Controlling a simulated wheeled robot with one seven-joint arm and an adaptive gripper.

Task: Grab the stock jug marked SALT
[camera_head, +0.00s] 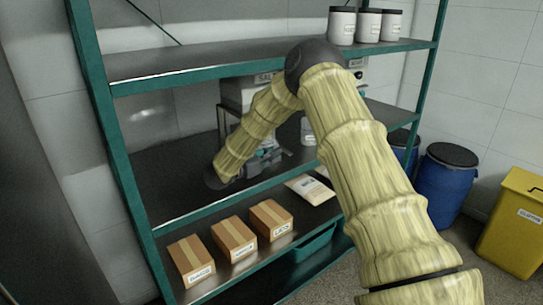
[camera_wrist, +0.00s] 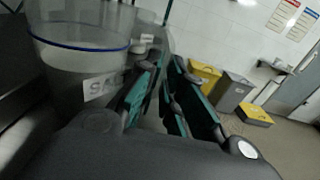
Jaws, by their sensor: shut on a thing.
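A clear jug (camera_wrist: 82,65) with a blue line round its upper part stands large at the left of the wrist view. Its white label (camera_wrist: 100,87) shows an S; the rest is cut off by my finger. My gripper (camera_wrist: 160,88) is at the jug's right side, its teal-padded fingers shut on a clear part of it, seemingly the handle. In the head view my gripper (camera_head: 264,157) reaches in over the middle shelf, and the jug cannot be made out there behind my arm.
A grey container (camera_head: 238,93) with a sign reading SAL stands behind my arm on the green-framed rack (camera_head: 122,165). White tubs (camera_head: 342,26) stand on the top shelf. Cartons (camera_head: 233,240) and a bag (camera_head: 309,189) lie below. Blue drums (camera_head: 446,184) and a yellow bin (camera_head: 512,225) stand right.

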